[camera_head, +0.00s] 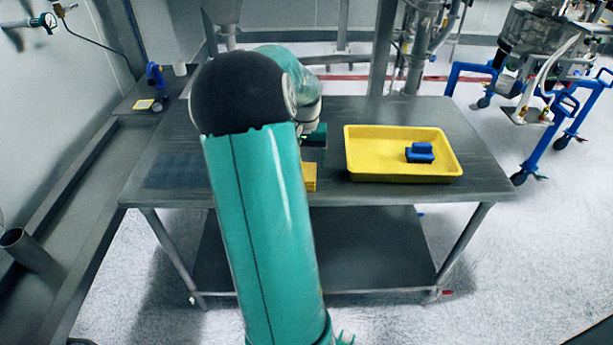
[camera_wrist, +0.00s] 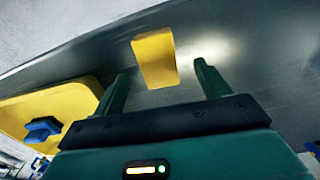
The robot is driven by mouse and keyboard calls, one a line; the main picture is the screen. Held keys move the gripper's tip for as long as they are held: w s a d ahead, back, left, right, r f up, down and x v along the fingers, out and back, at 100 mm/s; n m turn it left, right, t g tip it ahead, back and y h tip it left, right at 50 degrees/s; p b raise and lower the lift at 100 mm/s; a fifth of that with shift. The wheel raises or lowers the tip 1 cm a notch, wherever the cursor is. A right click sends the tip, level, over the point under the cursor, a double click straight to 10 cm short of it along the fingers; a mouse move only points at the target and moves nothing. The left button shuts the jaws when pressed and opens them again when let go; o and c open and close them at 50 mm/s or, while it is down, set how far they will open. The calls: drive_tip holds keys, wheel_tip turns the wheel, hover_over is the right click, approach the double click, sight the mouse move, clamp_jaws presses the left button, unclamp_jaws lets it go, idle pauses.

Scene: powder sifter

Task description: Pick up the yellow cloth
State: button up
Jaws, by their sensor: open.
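The yellow cloth (camera_head: 310,177) lies on the metal table near its front edge, to the left of the yellow tray. In the head view my arm hides part of it. In the wrist view the cloth (camera_wrist: 155,60) shows whole as a yellow block shape, beyond and between my gripper's fingertips. My gripper (camera_wrist: 158,78) is open and empty, with the two green fingers apart on either side of the cloth's line. I cannot tell the exact height of the fingers above the table.
A yellow tray (camera_head: 402,176) with a blue object (camera_head: 420,153) in it stands on the right of the table (camera_head: 160,180). The tray also shows in the wrist view (camera_wrist: 75,92) at left. A blue-framed machine (camera_head: 540,130) stands behind right.

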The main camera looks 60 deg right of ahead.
sight(306, 171)
drive_tip(key=f, duration=0.5)
drive_tip(key=shift+s+d+f, duration=0.1)
drive_tip(key=shift+d+f, duration=0.15)
drive_tip(key=c, duration=1)
drive_tip(key=shift+c, duration=0.2)
drive_tip(key=shift+r, duration=0.15)
drive_tip(key=shift+r, duration=0.5)
drive_tip(key=s+d+r, duration=0.5)
drive_tip(key=s+r, duration=0.6)
drive_tip(key=s, duration=0.2)
drive_tip(key=shift+r, duration=0.4)
